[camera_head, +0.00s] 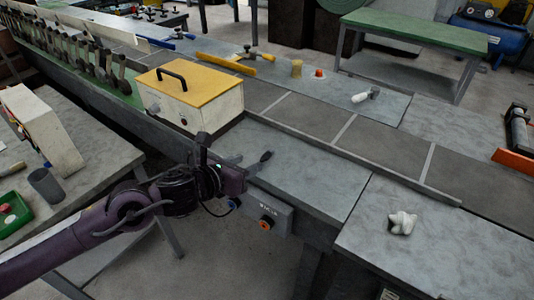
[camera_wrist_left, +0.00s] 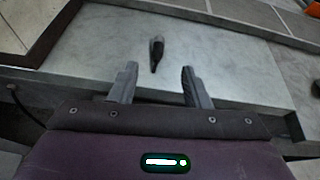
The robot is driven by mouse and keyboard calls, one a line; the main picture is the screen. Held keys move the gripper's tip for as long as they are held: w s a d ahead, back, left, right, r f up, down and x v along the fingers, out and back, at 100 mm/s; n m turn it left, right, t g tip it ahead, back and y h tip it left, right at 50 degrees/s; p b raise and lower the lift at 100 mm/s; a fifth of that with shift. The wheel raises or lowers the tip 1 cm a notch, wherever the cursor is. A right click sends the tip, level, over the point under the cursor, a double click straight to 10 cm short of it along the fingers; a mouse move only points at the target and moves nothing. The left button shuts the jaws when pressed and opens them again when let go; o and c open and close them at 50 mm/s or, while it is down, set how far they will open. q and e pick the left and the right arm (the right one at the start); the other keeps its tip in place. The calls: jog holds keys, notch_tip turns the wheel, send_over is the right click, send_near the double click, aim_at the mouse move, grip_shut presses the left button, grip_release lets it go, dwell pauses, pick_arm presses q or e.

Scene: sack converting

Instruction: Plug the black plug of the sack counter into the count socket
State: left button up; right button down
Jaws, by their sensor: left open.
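A small black plug-shaped piece (camera_head: 266,156) lies on the grey bench top near its front edge. It also shows in the left wrist view (camera_wrist_left: 156,52), just beyond the fingertips, with its narrow end toward me. My left gripper (camera_head: 247,163) is open and empty, its fingers pointing at the black piece without touching it. In the left wrist view the two grey fingers (camera_wrist_left: 158,76) stand apart. A grey box (camera_head: 281,214) on the bench front has an orange-ringed round fitting (camera_head: 266,223) and small unreadable lettering. I cannot tell whether this fitting is the count socket. My right gripper is out of view.
A cream box with a yellow top and black handle (camera_head: 190,92) stands behind my left gripper. A low rail (camera_head: 350,158) runs along the bench. A white lumpy object (camera_head: 402,223) lies at right. The bench top around the black piece is mostly clear.

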aim_at(263, 157)
pick_arm(q)
jog(key=shift+w+a+r+m, duration=0.1)
jog(key=shift+w+a+m, duration=0.15)
jog(key=shift+m, duration=0.25)
jog(key=shift+w+d, duration=0.2)
jog(key=shift+w, duration=0.05)
jog(key=p+x, duration=0.1)
jog(key=x, duration=0.2)
jog(key=p+x, duration=0.1)
jog(key=x, duration=0.2)
jog(key=shift+s+d+f+p, duration=0.1)
jog(key=shift+f+p, duration=0.2)
jog(key=shift+f, duration=0.15)
jog(key=shift+w+d+f, duration=0.2)
jog(key=shift+w+f, duration=0.05)
grip_shut()
